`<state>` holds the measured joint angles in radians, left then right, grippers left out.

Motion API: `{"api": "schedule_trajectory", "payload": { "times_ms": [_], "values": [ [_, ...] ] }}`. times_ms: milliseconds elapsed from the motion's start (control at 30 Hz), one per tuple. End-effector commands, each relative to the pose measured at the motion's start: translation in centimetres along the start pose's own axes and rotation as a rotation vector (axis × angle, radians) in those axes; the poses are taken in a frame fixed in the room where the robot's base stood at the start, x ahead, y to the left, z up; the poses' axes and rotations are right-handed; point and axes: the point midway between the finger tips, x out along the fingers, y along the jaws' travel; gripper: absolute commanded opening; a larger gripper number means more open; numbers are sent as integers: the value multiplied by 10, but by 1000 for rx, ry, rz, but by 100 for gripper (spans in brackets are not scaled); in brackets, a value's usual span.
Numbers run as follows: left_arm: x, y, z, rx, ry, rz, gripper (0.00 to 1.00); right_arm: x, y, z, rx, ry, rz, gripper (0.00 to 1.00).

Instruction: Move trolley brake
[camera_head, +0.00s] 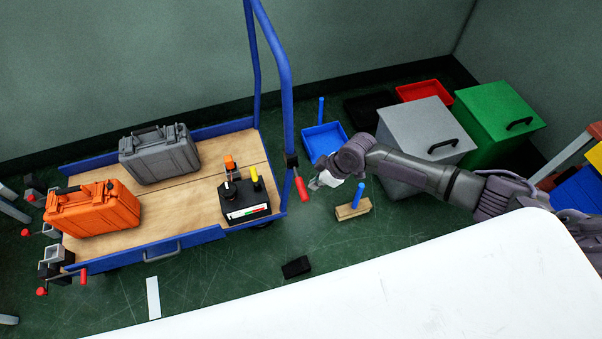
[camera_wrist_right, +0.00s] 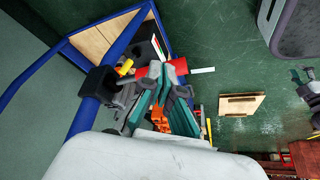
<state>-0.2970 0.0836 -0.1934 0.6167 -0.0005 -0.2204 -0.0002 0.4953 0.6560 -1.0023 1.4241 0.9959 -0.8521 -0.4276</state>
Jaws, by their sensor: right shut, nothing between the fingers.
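The trolley (camera_head: 200,238) has a blue frame, a wooden deck and an upright blue handle bar (camera_head: 284,75). A red brake lever (camera_head: 301,188) hangs from a black mount on the handle post. In the right wrist view the red brake lever (camera_wrist_right: 178,66) lies just beyond the fingertips. My right gripper (camera_head: 318,183) is beside the lever, just right of it. It is shut and empty; its fingers also show in the right wrist view (camera_wrist_right: 165,84). I cannot tell whether they touch the lever. My left gripper is not in view.
An orange case (camera_head: 92,208), a grey case (camera_head: 160,155) and a black control box (camera_head: 245,200) sit on the trolley. A blue tray (camera_head: 323,140), a wooden block (camera_head: 350,211) and grey and green bins (camera_head: 500,115) are nearby. A white surface (camera_head: 420,285) fills the front.

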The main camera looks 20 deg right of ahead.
Motion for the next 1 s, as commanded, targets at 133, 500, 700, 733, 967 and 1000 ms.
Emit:
{"api": "schedule_trajectory", "payload": {
  "times_ms": [133, 500, 700, 733, 967, 1000],
  "values": [
    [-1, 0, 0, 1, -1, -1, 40, 0, -1, 1, -1, 1, -1, 0],
    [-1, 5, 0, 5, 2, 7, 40, -26, 0, 1, -3, 2, 2, 0],
    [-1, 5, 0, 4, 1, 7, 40, -70, 0, 2, -3, 2, 1, 0],
    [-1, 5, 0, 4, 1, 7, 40, -76, 0, 2, -4, 1, 2, 0],
    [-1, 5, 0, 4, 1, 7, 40, -111, 0, 2, -2, 1, 1, 0],
    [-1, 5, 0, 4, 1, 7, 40, -115, 0, 2, -1, 0, 1, 0]
  ]
}}
